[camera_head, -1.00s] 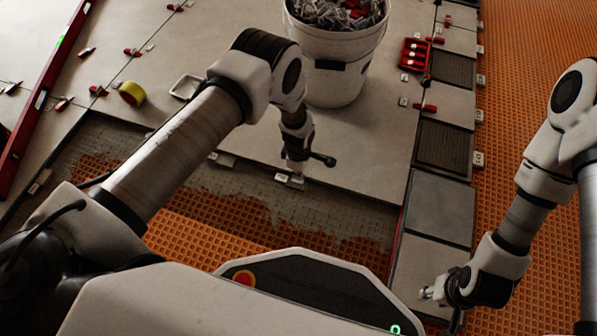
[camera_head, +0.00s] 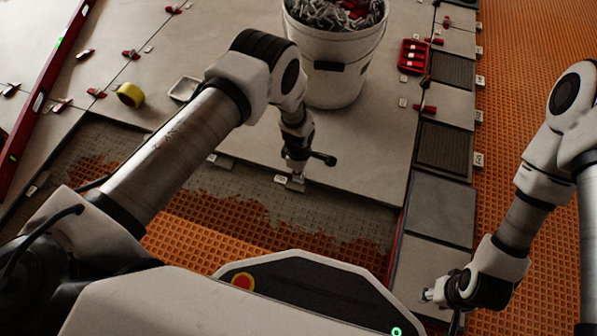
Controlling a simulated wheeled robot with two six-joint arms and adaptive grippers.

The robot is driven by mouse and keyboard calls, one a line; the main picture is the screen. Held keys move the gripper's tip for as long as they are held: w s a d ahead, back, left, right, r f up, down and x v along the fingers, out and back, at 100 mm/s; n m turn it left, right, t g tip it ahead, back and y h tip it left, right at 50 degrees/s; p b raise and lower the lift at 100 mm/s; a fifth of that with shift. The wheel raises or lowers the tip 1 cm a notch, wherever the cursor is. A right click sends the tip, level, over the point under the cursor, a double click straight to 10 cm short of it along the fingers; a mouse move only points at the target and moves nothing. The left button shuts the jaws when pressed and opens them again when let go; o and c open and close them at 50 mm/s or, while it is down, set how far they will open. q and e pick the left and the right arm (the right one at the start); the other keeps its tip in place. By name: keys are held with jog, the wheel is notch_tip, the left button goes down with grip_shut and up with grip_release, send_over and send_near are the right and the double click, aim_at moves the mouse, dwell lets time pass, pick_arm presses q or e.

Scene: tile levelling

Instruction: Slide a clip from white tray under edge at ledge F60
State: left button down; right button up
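My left gripper (camera_head: 297,176) points down at the front edge of the large light tile (camera_head: 350,170), beside a small pale label or clip on that edge. Its fingertips are small and partly hidden, so I cannot tell whether it is open or holds anything. The white tray (camera_head: 184,89) lies on the tiles behind my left arm; its inside looks empty from here, though part is hidden by the arm. My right gripper (camera_head: 434,295) is low at the right, over a grey tile (camera_head: 425,262). The writing on the ledge labels is too small to read for certain.
A white bucket (camera_head: 333,80) full of clips and wedges stands behind my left gripper. A red tray (camera_head: 413,56), yellow tape roll (camera_head: 130,94) and long red level (camera_head: 40,100) lie on the tiles. Orange matting (camera_head: 530,130) covers the right side.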

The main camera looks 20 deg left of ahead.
pick_arm(q)
jog(key=c, duration=1.2)
grip_release()
jog(key=shift+c, duration=0.2)
notch_tip(320, 180, up, 12)
